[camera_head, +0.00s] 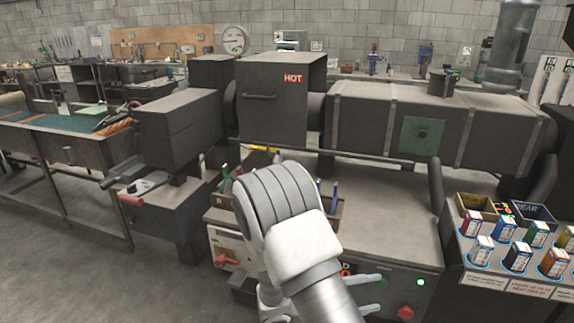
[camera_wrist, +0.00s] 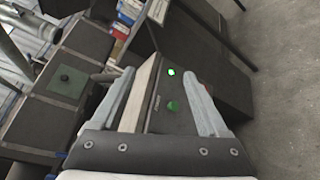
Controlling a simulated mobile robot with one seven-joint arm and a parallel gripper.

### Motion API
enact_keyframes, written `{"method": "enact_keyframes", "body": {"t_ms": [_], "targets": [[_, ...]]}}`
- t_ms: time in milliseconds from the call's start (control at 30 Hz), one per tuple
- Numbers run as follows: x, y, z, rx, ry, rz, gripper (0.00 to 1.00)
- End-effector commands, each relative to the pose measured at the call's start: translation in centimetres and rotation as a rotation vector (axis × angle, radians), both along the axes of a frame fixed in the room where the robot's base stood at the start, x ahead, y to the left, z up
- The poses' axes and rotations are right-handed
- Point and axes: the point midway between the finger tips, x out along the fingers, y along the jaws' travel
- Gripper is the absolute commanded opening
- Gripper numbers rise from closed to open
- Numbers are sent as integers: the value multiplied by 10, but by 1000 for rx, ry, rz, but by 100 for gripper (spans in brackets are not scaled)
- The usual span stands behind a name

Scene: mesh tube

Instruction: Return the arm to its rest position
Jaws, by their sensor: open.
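My white and grey arm reaches up from the bottom middle of the head view, with a large grey joint in front of the machine bench. My gripper (camera_wrist: 163,95) shows in the wrist view with its two grey fingers spread wide apart and nothing between them. In the head view the fingers (camera_head: 372,293) show partly beside the arm, low in front of the bench's control panel.
A dark machine (camera_head: 282,95) marked HOT stands behind the arm, with a long barrel (camera_head: 375,115) to its right. A control panel (camera_head: 408,283) is close to my fingers. A rack of small boxes (camera_head: 452,262) stands at right. Open floor (camera_head: 60,270) lies at left.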

Motion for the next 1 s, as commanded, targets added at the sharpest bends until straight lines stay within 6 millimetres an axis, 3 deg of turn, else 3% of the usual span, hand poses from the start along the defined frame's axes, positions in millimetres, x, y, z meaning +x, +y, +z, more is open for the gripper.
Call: {"method": "enact_keyframes", "body": {"t_ms": [33, 100, 467, 1000], "targets": [[-6, -6, 17, 43, -9, -53, 78], [-16, -12, 33, 102, -11, -118, 78], [-74, -27, 102, 453, -44, -380, 78], [-145, -2, 185, 1056, -205, -493, 78]]}}
